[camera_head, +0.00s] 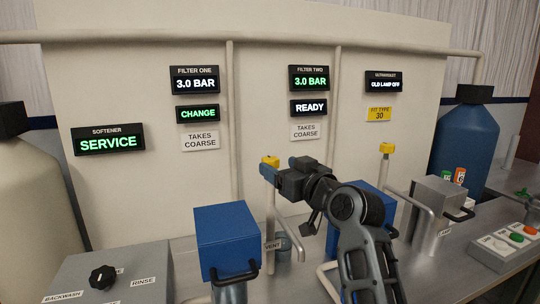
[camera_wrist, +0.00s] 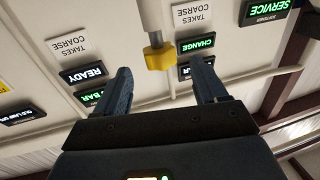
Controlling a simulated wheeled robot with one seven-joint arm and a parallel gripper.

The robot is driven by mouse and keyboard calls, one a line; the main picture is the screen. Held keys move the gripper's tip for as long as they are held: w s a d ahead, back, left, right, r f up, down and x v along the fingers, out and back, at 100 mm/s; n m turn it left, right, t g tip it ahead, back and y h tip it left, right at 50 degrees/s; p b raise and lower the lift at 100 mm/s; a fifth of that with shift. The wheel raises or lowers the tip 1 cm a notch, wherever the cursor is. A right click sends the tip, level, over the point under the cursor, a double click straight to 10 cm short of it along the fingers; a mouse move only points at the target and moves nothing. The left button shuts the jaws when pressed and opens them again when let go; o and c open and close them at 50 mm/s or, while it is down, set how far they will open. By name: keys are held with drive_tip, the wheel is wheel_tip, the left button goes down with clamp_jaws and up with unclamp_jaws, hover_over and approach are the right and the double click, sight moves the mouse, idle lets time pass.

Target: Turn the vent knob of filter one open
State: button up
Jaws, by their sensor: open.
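The yellow vent knob (camera_head: 270,161) of filter one sits on top of a thin upright pipe, right of the blue filter one housing (camera_head: 226,236). A VENT label (camera_head: 272,245) shows low by that pipe. My gripper (camera_head: 267,172) is at the knob's height, its blue fingers partly overlapping the knob in the head view. In the wrist view, which is upside down, my gripper (camera_wrist: 162,72) is open with nothing between its pads. The yellow knob (camera_wrist: 159,57) appears centred between the fingertips, at or just beyond them. I cannot tell whether they touch.
Filter one's panel reads 3.0 BAR (camera_head: 195,84) and CHANGE (camera_head: 198,114). Filter two's READY sign (camera_head: 309,108) is to its right. A second yellow knob (camera_head: 387,148) stands farther right, beyond my arm. A softener dial (camera_head: 103,277) and a button box (camera_head: 510,244) stand on the bench.

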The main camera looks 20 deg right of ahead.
sight(266, 159)
drive_tip(key=w+p, duration=0.1)
drive_tip(key=w, duration=0.2)
drive_tip(key=w+a, duration=0.1)
drive_tip(key=w, duration=0.3)
drive_tip(key=shift+w+a+p, duration=0.15)
drive_tip(key=shift+a+p, duration=0.05)
drive_tip(key=shift+p, duration=0.15)
drive_tip(key=c, duration=1)
drive_tip(key=shift+o, duration=0.2)
